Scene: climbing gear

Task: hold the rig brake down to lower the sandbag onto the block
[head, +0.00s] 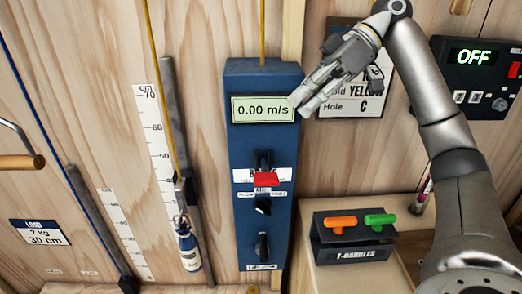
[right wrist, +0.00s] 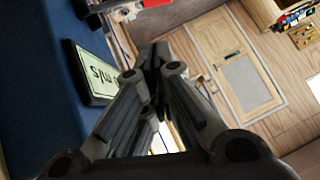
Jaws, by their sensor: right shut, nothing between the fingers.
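The blue rig panel (head: 245,150) stands upright in the middle of the head view, with a display (head: 263,109) reading 0.00 m/s. A red lever (head: 266,180), which looks like the brake, sticks out below the display. A small blue and white sandbag (head: 187,246) hangs on a yellow cord beside the cm scale. I cannot clearly make out the block under it. My right gripper (head: 299,106) is shut and empty, just right of the display and above the red lever. In the right wrist view its fingers (right wrist: 155,56) are together. My left gripper is not in view.
A T-handles holder (head: 353,252) with orange and green handles stands on a wooden box right of the rig. A black unit (head: 468,78) reading OFF hangs at the upper right. A load label (head: 40,232) is at the lower left.

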